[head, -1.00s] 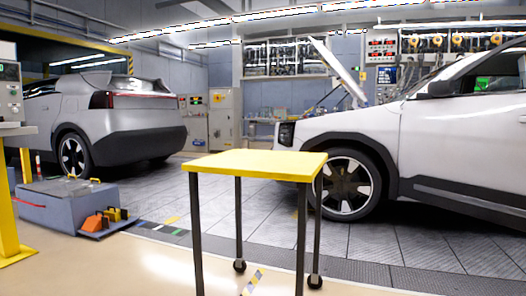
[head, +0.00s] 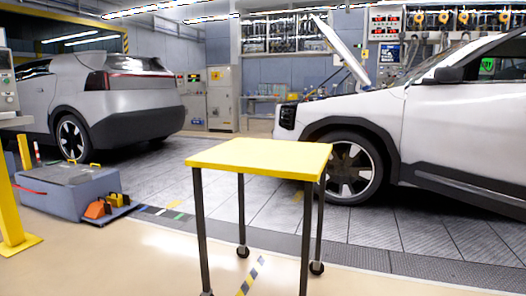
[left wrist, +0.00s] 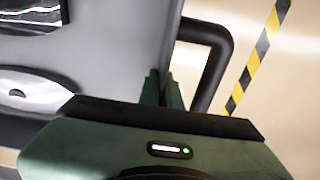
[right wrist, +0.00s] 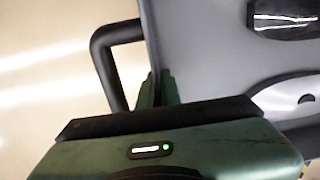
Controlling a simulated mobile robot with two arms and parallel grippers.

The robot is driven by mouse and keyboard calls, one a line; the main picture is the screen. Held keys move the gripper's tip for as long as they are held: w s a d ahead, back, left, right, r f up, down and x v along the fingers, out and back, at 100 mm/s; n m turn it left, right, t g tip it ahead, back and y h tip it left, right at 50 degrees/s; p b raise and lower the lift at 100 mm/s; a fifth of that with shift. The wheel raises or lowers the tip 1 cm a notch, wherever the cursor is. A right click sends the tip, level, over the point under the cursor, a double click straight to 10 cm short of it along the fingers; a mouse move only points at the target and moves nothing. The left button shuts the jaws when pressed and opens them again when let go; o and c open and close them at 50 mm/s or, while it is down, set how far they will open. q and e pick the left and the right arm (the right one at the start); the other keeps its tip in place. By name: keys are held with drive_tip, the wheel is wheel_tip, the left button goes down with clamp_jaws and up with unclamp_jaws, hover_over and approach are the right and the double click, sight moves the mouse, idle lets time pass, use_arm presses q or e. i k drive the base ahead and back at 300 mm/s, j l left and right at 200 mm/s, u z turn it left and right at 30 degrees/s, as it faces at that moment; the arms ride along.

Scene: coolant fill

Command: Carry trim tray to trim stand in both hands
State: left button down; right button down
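The trim stand (head: 258,157), a yellow-topped table on dark legs with casters, stands upright in front of me in the head view. Its top is bare. The trim tray is out of the head view. Its grey side and black handle (left wrist: 226,62) show in the left wrist view, and its other black handle (right wrist: 101,62) shows in the right wrist view. My left gripper (left wrist: 163,88) and right gripper (right wrist: 157,88) appear closed at the tray's two opposite handle sides. The exact finger contact is partly hidden by the gripper bodies. Dark and silvery parts lie in the tray.
A white car (head: 450,125) with its hood up is behind the stand at right. A silver car (head: 125,95) is at back left. A grey-blue box (head: 75,190) with orange wedges (head: 97,208) and a yellow post (head: 10,205) are at left. Beige floor before the stand is clear.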

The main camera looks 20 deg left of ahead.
sight(264, 153)
drive_tip(key=i+j, duration=0.15)
drive_tip(key=j, duration=0.2)
drive_tip(key=i+j, duration=0.15)
drive_tip(key=j, duration=0.2)
drive_tip(key=i+j, duration=0.15)
drive_tip(key=j, duration=0.2)
drive_tip(key=i+j, duration=0.15)
drive_tip(key=j, duration=0.2)
drive_tip(key=i+j, duration=0.2)
drive_tip(key=j, duration=0.15)
drive_tip(key=i+j, duration=0.15)
drive_tip(key=j, duration=0.2)
